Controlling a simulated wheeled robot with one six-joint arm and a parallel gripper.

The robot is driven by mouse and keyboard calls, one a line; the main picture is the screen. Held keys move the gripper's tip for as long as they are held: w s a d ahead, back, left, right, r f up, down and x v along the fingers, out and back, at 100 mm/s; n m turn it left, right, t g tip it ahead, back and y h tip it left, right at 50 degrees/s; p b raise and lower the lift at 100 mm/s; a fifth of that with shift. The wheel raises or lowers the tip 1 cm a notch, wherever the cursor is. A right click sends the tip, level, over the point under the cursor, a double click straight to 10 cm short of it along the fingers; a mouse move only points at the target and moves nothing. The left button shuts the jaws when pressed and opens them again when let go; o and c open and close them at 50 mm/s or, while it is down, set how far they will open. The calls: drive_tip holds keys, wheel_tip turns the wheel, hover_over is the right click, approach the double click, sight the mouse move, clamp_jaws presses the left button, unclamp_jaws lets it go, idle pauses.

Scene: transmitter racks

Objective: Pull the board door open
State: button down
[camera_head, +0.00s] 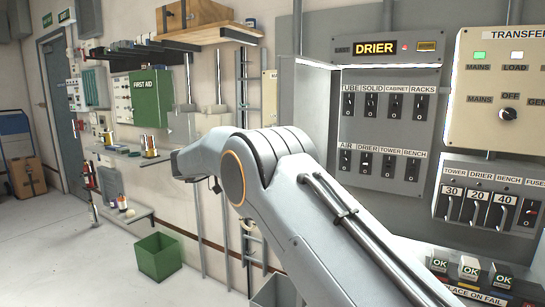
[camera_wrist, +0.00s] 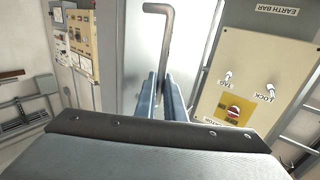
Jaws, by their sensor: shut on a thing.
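In the wrist view, a bent grey metal handle (camera_wrist: 168,28) stands in front of a pale grey door panel (camera_wrist: 195,38). My gripper (camera_wrist: 163,80) has its two blue-grey fingers closed around the lower part of this handle. The fingers hide the handle's lower end. In the head view, my arm reaches left across the middle, and I cannot make out the fingers or the handle there. A light grey panel with a bright upper edge (camera_head: 313,105) stands left of the DRIER board (camera_head: 388,120), partly behind my arm. I cannot tell whether it is the same door.
In the wrist view, a cream panel (camera_wrist: 240,88) with TAG and LOCK labels is right of the handle. In the head view, a cream transfer panel (camera_head: 500,130) is at right. A wooden shelf (camera_head: 205,35) and a green bin (camera_head: 158,257) are left. Floor is clear at lower left.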

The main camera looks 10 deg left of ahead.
drive_tip(key=shift+w+d+r, duration=0.1)
drive_tip(key=shift+r, duration=0.1)
drive_tip(key=c, duration=2.1)
unclamp_jaws()
drive_tip(key=shift+d, duration=0.1)
drive_tip(key=shift+f, duration=0.1)
drive_tip(key=shift+a, duration=0.35)
drive_tip(key=b+v, duration=0.2)
drive_tip(key=v, duration=0.5)
drive_tip(key=shift+a+b, duration=0.1)
drive_tip(key=shift+b, duration=0.3)
